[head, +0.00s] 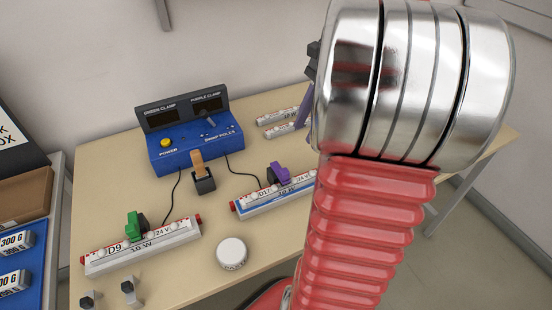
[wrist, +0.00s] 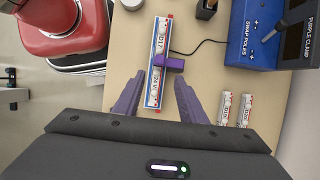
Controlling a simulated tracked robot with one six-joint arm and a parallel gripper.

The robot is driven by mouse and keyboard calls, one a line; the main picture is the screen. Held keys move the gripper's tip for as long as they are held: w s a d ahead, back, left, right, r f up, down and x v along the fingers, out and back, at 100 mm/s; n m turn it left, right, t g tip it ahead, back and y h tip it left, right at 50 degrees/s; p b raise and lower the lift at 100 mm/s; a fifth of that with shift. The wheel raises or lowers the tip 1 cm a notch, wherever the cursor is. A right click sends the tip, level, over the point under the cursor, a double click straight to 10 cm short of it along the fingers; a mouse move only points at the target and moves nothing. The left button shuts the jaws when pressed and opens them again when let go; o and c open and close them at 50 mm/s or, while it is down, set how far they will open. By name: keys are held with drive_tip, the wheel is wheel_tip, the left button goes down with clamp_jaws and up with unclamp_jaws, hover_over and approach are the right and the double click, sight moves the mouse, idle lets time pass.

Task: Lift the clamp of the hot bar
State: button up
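A white bar marked D9 (head: 145,246) with red ends lies at the front left, a green clamp (head: 134,226) on it. A second bar, marked D17 (head: 262,203), with a blue edge, lies to the right with a purple clamp (head: 279,172) on it. The wrist view also shows this bar (wrist: 154,88) and purple clamp (wrist: 172,65). Nothing visible tells which bar is hot. My gripper (wrist: 160,78) is open and empty, its purple fingers pointing toward the purple clamp, apart from it. In the head view my arm hides most of the gripper.
A blue power box (head: 196,146) with dark displays, a yellow button and a lever stands behind. An orange-handled item (head: 198,164) sits in a black holder. A white round piece (head: 232,253) lies between the bars. Two more bars (head: 283,121) lie at the back.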

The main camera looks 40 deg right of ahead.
sight(285, 171)
drive_tip(key=shift+a, duration=0.1)
drive_tip(key=x, duration=1.3)
drive_tip(key=shift+w+f, duration=0.15)
drive_tip(key=shift+f, duration=0.2)
clamp_jaws()
idle(0.4)
drive_tip(key=shift+a, duration=0.15)
